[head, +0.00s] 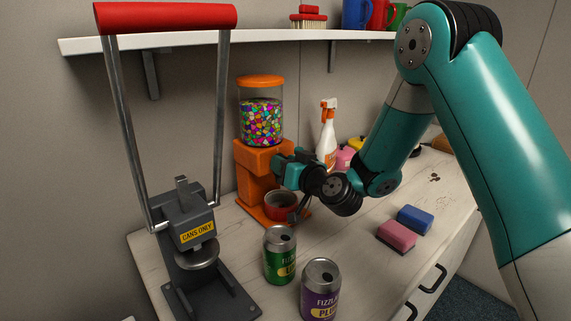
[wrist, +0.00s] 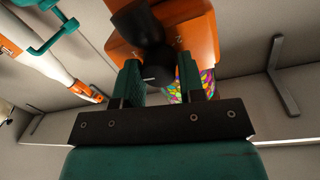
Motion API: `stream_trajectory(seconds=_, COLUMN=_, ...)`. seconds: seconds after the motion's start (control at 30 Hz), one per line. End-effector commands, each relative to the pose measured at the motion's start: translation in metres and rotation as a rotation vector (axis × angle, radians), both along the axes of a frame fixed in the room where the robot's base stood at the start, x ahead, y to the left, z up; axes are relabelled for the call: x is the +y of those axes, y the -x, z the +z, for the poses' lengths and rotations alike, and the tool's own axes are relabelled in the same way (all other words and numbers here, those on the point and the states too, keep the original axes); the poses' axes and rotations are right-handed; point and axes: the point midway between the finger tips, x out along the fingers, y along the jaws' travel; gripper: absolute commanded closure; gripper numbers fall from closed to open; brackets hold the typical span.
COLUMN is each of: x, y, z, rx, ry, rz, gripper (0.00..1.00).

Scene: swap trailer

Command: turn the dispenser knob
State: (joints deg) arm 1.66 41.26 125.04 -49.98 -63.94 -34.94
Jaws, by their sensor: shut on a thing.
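The dispenser (head: 257,160) is an orange stand with a clear jar of colourful candy (head: 261,122) and an orange lid, left of centre in the head view. A red bowl (head: 281,204) sits at its foot. My gripper (head: 284,162) reaches in from the right at the dispenser's front. In the wrist view, the dispenser's orange body (wrist: 190,28) is close, and my gripper's teal fingers (wrist: 158,80) stand either side of the dark knob (wrist: 154,58), shut on it. In the head view my gripper hides the knob.
A can press (head: 190,225) with a red handle stands at left. A green can (head: 279,255) and a purple can (head: 320,289) stand in front. Pink (head: 397,236) and blue (head: 414,219) sponges lie at right. A spray bottle (head: 327,135) stands behind my gripper. A shelf (head: 190,43) runs above.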

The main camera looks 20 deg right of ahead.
Motion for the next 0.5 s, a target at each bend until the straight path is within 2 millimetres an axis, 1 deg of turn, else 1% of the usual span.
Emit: stream_trajectory(seconds=0.5, x=-0.0010, y=-0.0005, z=0.0011, rx=0.009, ry=-0.029, rz=-0.003, gripper=0.87)
